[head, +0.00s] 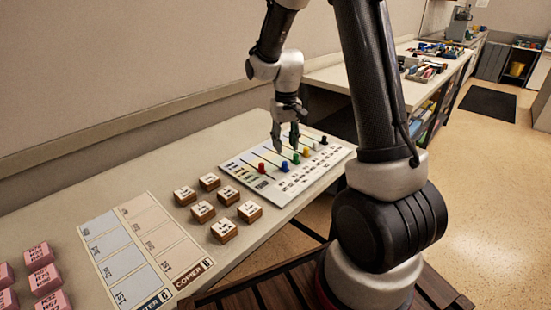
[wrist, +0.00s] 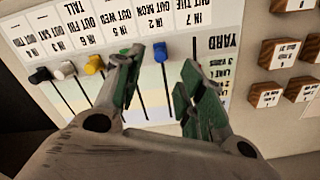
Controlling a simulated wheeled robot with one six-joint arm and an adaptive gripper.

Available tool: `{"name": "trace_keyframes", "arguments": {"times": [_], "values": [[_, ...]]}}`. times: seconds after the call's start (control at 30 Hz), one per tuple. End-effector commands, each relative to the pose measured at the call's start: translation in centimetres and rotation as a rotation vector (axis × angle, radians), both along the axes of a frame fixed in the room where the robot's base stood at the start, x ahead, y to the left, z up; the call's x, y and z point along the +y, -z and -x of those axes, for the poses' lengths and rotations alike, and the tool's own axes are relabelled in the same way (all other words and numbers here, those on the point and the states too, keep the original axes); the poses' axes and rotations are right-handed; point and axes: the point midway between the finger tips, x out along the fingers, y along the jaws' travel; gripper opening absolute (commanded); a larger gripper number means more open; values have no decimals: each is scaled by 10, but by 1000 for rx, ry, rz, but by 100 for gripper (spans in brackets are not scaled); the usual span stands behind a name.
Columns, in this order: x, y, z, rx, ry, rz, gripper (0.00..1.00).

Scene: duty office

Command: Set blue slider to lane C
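The blue slider (head: 285,167) is a small knob on the white lane board (head: 270,190), at the near end of its dark slot, beside the printed labels. In the wrist view the blue knob (wrist: 160,50) shows between my fingers, with its slot running down the picture. My gripper (head: 286,148) is open above the board. Its fingers also show in the wrist view (wrist: 162,68), one on each side of the blue knob; I cannot tell if they touch it. The lane letters are too small or hidden to read.
Several wooden label blocks (head: 223,230) lie left of the board, near a sorting sheet (head: 140,250).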

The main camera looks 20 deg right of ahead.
Motion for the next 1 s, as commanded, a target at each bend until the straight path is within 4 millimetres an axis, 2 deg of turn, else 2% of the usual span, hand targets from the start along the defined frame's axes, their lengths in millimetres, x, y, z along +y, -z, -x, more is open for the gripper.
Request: {"name": "trace_keyframes", "arguments": {"times": [0.5, 0.87, 1.0], "values": [[0, 71, -1, -7, 10, 0, 39], [0, 78, -1, -9, 9, 0, 39], [0, 78, -1, -9, 9, 0, 14]]}}
